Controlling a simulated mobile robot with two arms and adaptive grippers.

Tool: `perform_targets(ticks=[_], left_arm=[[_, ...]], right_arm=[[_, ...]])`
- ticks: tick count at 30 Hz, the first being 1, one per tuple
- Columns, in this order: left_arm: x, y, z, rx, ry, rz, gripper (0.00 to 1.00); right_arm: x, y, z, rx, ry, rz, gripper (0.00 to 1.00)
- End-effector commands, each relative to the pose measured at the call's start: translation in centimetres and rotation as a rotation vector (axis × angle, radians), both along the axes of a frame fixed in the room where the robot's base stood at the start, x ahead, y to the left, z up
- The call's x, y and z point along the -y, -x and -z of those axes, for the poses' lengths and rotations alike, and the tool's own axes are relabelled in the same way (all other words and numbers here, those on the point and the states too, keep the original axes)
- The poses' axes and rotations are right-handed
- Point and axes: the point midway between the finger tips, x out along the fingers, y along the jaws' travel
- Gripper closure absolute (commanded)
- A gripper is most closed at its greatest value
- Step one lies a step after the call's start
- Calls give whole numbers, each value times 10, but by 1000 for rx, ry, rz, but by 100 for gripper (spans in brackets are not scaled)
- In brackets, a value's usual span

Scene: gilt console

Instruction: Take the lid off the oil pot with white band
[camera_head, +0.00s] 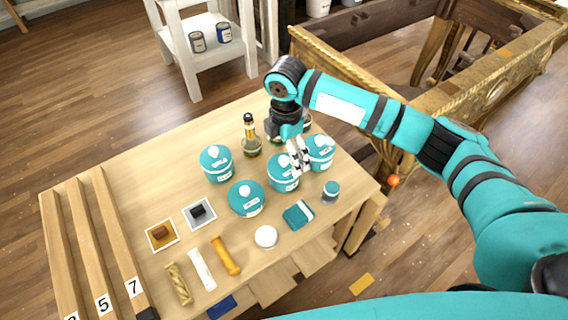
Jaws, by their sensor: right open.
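Several teal pots with round lids and white knobs stand on the wooden table: one at the left (217,163), one in front (246,200), one in the middle (281,180) and one at the right (321,152). All are lidded. I cannot tell for sure which one is the oil pot with white band. My right gripper (299,163) is open, pointing down over the gap between the middle pot and the right pot, close to the middle pot's lid. It hides part of both lids. I cannot tell whether it touches them. My left gripper is not in view.
A glass bottle (250,137) stands behind the pots. A small teal jar (331,192), a folded teal cloth (298,215) and a white round thing (266,237) lie in front. Numbered wooden rails (121,240) run along the left. A gilt frame (460,92) is at the right.

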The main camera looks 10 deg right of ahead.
Motion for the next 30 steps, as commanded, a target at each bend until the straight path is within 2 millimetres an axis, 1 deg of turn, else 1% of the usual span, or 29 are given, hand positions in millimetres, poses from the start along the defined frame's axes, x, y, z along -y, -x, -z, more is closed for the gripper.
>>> perform_targets(ticks=[1,3,6,9,15,16,30], left_arm=[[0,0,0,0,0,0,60],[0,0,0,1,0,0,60],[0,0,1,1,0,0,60],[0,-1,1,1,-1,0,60],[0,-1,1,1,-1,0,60],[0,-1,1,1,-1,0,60],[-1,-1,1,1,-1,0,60]], right_arm=[[-2,0,9,-3,0,0,0],[-4,-2,20,-2,1,-1,0],[-3,-1,33,-1,0,-1,0],[-3,-2,38,0,0,-1,0],[-3,-2,38,1,0,-2,0],[-3,-2,38,1,0,-1,1],[-3,-2,39,1,0,-1,63]])
